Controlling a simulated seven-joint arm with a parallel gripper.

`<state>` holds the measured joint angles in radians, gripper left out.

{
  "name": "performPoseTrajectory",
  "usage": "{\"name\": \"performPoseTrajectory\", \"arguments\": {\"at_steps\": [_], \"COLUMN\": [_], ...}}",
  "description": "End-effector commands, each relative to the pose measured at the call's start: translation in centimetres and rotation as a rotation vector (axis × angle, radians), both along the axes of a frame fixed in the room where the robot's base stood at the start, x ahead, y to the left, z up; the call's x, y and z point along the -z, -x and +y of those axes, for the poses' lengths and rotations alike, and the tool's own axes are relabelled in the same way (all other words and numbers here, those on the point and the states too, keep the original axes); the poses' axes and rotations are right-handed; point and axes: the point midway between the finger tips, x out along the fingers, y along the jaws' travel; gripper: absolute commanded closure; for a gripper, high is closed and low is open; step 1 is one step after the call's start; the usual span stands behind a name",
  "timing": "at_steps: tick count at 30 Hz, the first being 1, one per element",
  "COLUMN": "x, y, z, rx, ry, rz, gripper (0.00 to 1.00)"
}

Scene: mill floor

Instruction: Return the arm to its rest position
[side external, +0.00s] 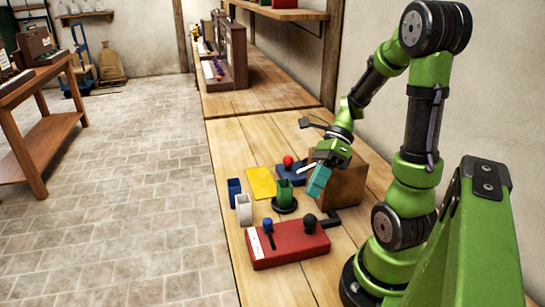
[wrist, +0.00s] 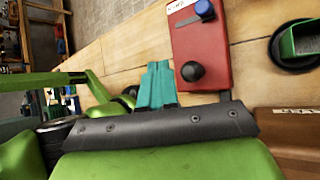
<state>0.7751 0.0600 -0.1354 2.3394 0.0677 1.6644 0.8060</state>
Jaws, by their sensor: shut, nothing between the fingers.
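My green arm reaches over the bench from the right in the side view. My gripper (side external: 318,183) has teal fingers that are shut and empty, pointing down in front of the brown box (side external: 345,180). The fingers also show closed together in the wrist view (wrist: 158,84). They appear above the bench, between the green cup on a black base (side external: 285,196) and the brown box. I cannot tell the exact gap to the box. The red control box (side external: 290,245) lies nearer the camera, with a blue-knobbed lever and a black knob; it also shows in the wrist view (wrist: 203,50).
A blue base with a red knob (side external: 290,172), a yellow sheet (side external: 261,183), a blue holder (side external: 234,190) and a white roll (side external: 244,209) stand around the cup. A shelf (side external: 282,12) hangs on the wall behind. The bench's left strip is mostly clear.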

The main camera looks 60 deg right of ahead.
Motion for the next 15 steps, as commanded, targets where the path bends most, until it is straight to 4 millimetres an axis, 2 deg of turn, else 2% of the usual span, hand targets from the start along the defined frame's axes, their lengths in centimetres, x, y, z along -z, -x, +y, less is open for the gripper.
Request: {"name": "performPoseTrajectory", "arguments": {"at_steps": [15], "x": [0.11], "y": [0.01], "z": [-0.08], "rx": [-0.016], "ry": [0.008], "rz": [-0.016], "gripper": [1.0]}}
